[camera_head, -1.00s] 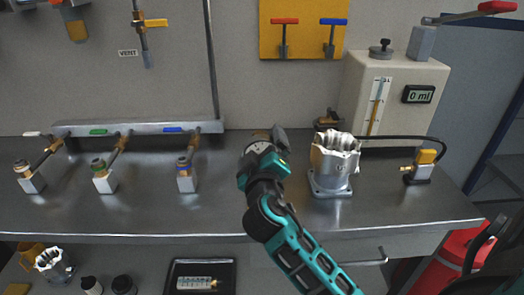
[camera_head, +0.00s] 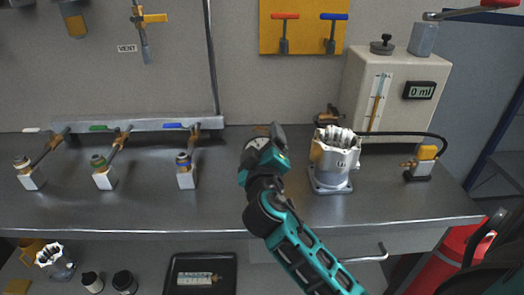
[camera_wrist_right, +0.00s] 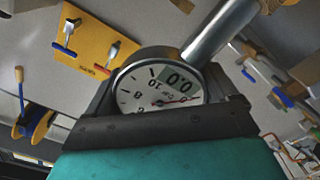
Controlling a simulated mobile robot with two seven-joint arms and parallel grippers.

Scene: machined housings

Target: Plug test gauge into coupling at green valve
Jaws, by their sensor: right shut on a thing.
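The test gauge (camera_wrist_right: 160,90) has a round white dial with a small display reading 0.0. My right gripper (camera_wrist_right: 158,112) is shut on it, and a metal stem runs from it to the upper right. In the head view my right gripper (camera_head: 277,143) is above the bench, left of the machined housing; the gauge is mostly hidden there. The green valve (camera_head: 98,128) is on the rail at the left, with a coupling (camera_head: 99,162) with a green ring on a white block below it. The gripper is well apart from it, to its right. My left gripper is out of view.
Couplings with a white (camera_head: 28,172) and a blue (camera_head: 185,168) valve flank the green one. The bench (camera_head: 225,190) between my gripper and the couplings is clear.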

